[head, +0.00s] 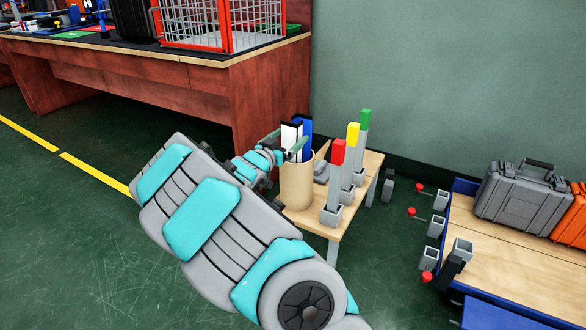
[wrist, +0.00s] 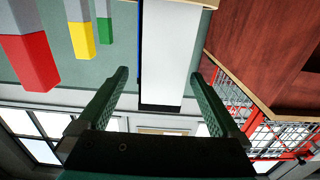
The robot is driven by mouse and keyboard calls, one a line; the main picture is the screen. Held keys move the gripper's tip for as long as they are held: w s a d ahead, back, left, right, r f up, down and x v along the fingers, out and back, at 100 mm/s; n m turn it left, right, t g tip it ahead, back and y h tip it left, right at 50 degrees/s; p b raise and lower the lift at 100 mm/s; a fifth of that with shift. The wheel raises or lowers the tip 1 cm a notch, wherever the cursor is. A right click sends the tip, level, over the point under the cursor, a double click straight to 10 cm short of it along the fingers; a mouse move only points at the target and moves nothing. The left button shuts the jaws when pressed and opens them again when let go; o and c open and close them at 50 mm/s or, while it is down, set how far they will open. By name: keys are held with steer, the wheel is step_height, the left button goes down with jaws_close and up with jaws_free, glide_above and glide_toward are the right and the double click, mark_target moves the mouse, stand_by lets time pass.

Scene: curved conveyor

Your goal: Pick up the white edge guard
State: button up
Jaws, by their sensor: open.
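The white edge guard (head: 290,131) stands upright in a tan cylindrical holder (head: 297,187) on the small wooden table. A blue piece (head: 306,128) stands beside it in the same holder. My gripper (head: 287,140) is open at the upper part of the white guard. In the wrist view, which looks upside down, the white guard (wrist: 170,55) shows between the two green fingers of my gripper (wrist: 159,76), with space on both sides. Its dark end edge faces the palm. I cannot tell whether either finger touches it. A thin blue strip shows along its left side.
Red (head: 338,152), yellow (head: 352,134) and green (head: 365,120) capped posts stand in grey sockets right of the holder. A wooden bench (head: 265,85) with a red-framed wire cage is behind left. A grey case (head: 520,197) sits on the right-hand cart.

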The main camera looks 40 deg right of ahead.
steer(key=shift+x, duration=2.05)
steer(key=shift+w+r, duration=0.1)
steer(key=shift+c, duration=0.4)
jaws_close()
